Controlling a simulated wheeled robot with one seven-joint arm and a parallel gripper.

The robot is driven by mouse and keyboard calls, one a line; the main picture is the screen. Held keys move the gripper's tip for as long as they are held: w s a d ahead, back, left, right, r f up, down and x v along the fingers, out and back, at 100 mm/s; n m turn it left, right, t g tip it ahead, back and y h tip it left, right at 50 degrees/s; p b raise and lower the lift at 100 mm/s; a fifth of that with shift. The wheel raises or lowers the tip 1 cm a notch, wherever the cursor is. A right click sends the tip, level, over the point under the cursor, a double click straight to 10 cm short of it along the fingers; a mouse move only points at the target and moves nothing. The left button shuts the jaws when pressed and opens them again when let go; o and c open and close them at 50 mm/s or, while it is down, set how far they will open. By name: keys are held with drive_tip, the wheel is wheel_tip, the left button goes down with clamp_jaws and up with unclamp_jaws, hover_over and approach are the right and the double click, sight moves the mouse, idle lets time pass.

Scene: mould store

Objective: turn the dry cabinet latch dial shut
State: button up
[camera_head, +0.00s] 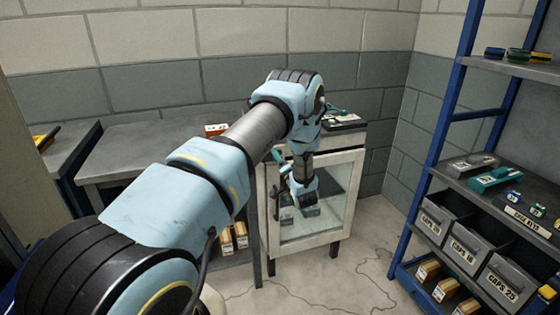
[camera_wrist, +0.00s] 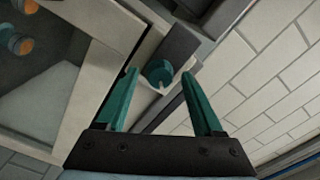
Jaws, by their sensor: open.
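The dry cabinet (camera_head: 329,232) is a pale, low cabinet with a glass door, standing against the back wall in the head view. In the wrist view, the latch dial (camera_wrist: 158,73) is a small dark teal round piece on a pale mount on the door frame. My gripper (camera_wrist: 160,76) is open. Its two teal fingers point at the dial, with one tip on each side of it in the picture. I cannot tell whether either finger touches it. In the head view my arm's end is in front of the door's left part, and I cannot make out the dial there.
A grey bench (camera_head: 140,150) stands left of the cabinet. A blue shelf rack (camera_head: 447,115) with labelled grey bins (camera_head: 466,247) stands at right. Dark items (camera_head: 344,121) lie on the cabinet top. The floor (camera_head: 350,275) before the cabinet is clear, with thin crack-like lines.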

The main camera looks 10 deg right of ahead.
drive_tip(key=shift+c, duration=0.3)
clamp_jaws()
drive_tip(key=shift+f+n+b, duration=0.1)
drive_tip(key=shift+n+b, duration=0.2)
drive_tip(key=shift+b, duration=0.2)
drive_tip(key=n+b, duration=1.7)
drive_tip(key=b, duration=0.3)
idle(0.4)
drive_tip(key=shift+o, duration=0.3)
unclamp_jaws()
